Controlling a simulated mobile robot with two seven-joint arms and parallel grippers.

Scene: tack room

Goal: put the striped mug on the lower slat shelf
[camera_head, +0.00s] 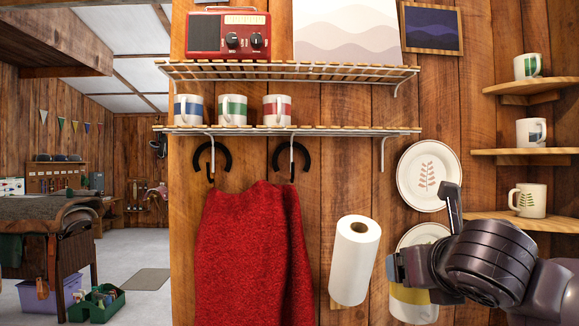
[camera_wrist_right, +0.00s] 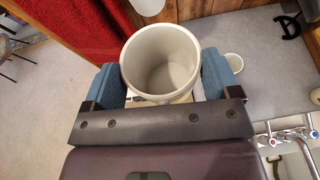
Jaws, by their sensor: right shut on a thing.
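The striped mug (camera_head: 413,303), white with a yellow band, is at the lower right in the head view, partly hidden by my right gripper (camera_head: 408,268). In the right wrist view, the mug (camera_wrist_right: 161,62) sits between the two blue finger pads, its open mouth facing the camera and its inside empty. My right gripper (camera_wrist_right: 161,84) is shut on it. The lower slat shelf (camera_head: 340,131) is on the wood wall, up and left of the mug. Three mugs with blue, green and red bands (camera_head: 232,111) stand on its left half; its right half is bare. My left gripper is out of view.
A red radio (camera_head: 228,35) stands on the upper slat shelf (camera_head: 340,72). A red towel (camera_head: 252,255) hangs below the lower shelf. Corner shelves with mugs (camera_head: 528,202) are at right.

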